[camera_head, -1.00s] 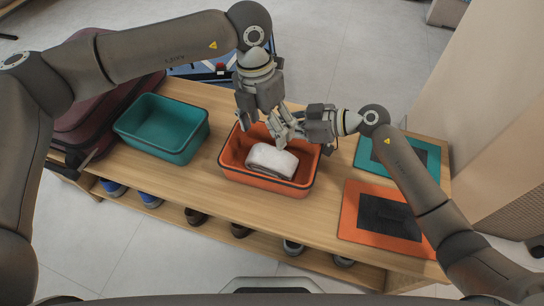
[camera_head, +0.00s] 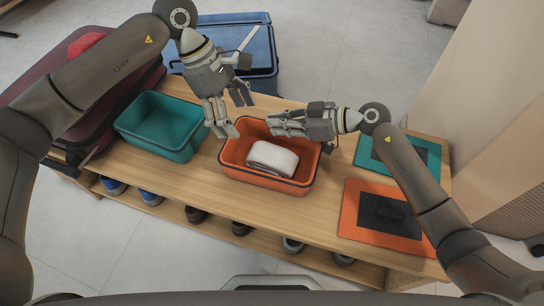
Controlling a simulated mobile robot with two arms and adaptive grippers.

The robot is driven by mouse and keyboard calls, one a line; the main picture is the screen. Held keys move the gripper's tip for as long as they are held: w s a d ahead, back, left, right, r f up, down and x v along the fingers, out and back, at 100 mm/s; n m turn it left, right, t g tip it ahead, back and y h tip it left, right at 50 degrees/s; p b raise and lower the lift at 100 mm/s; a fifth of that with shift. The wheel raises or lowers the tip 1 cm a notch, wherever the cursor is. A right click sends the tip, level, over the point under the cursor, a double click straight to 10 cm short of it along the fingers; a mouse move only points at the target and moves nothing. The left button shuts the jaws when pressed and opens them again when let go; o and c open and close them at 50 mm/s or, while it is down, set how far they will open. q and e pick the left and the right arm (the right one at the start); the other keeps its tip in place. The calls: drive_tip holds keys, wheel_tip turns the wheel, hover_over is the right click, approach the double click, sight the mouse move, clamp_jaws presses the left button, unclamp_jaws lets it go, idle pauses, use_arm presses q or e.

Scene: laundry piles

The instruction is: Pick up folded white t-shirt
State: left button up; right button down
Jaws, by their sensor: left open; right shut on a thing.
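The folded white t-shirt (camera_head: 272,158) lies inside the orange bin (camera_head: 262,185) on the wooden bench. My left gripper (camera_head: 236,114) is open and empty, above the gap between the teal bin and the orange bin, to the left of the t-shirt. My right gripper (camera_head: 272,125) is over the far part of the orange bin with its fingers pointing left. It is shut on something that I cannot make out. It appears apart from the t-shirt, and it hides part of the bin's far rim.
An empty teal bin (camera_head: 162,150) stands on the wooden bench (camera_head: 200,180) at left. Orange (camera_head: 350,222) and teal (camera_head: 369,160) mats lie at right. A dark red suitcase (camera_head: 85,95) is at far left, a blue crate (camera_head: 262,65) behind. Shoes sit on the lower shelf.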

use_arm(q)
hover_over(253, 147)
drive_tip(key=a, duration=0.2)
wheel_tip(253, 147, down, 6)
drive_tip(key=r, duration=0.1)
drive_tip(key=shift+m, duration=0.3)
drive_tip(key=shift+w+a+x, duration=0.1)
drive_tip(key=shift+w+x, duration=0.05)
drive_tip(key=shift+x, duration=0.95)
drive_tip(key=shift+w+a+x, duration=0.1)
drive_tip(key=shift+w+x, duration=0.05)
drive_tip(key=shift+x, duration=0.95)
drive_tip(key=shift+w+a+x, duration=0.1)
drive_tip(key=shift+w+x, duration=0.05)
drive_tip(key=shift+x, duration=0.95)
drive_tip(key=shift+f, duration=0.15)
drive_tip(key=c, duration=0.8)
drive_tip(key=shift+c, duration=0.4)
wheel_tip(253, 147, up, 18)
use_arm(e)
drive_tip(key=c, duration=1.5)
unclamp_jaws()
drive_tip(key=shift+c, duration=0.2)
